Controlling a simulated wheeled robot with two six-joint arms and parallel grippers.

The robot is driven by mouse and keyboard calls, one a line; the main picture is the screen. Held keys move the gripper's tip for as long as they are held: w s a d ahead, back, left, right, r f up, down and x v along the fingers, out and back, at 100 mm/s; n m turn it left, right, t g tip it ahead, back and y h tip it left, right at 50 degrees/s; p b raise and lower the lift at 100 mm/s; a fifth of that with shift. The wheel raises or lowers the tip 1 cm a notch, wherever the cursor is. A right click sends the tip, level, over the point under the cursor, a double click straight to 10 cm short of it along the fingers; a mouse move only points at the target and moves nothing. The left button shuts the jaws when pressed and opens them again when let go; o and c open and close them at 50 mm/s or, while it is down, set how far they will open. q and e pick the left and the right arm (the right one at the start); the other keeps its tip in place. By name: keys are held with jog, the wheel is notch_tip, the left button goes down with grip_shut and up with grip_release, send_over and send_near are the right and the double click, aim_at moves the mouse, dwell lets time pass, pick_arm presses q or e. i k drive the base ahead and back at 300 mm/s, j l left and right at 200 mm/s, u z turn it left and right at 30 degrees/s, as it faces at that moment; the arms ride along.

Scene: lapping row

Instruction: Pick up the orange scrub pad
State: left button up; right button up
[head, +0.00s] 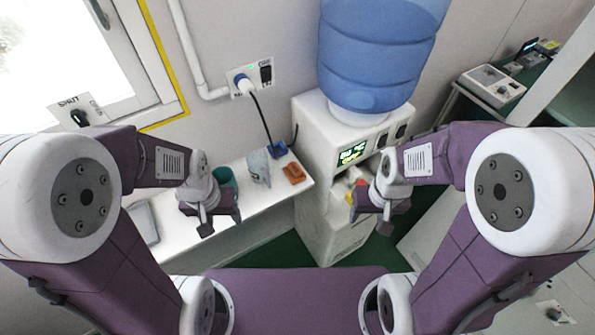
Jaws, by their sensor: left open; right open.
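The orange scrub pad (294,173) lies on the white shelf (262,207), near its right end by the water dispenser. My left gripper (207,228) is open and empty, in front of the shelf, to the left of and below the pad in the head view. My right gripper (386,226) is open in front of the water dispenser, to the right of and below the pad. Neither gripper touches the pad.
A grey object (259,167) and a blue item (277,149) stand beside the pad. A teal cup (226,181) is partly behind my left gripper. A water dispenser (312,122) with a blue bottle (375,50) borders the shelf. A black cable hangs behind.

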aim_at(294, 172)
jog(key=u, duration=1.6)
jog(key=z, duration=1.6)
jog(key=i+l, duration=0.15)
jog(key=l, duration=0.2)
jog(key=i+l, duration=0.15)
jog(key=l, duration=0.2)
jog(key=i+l, duration=0.1)
jog(key=l, duration=0.25)
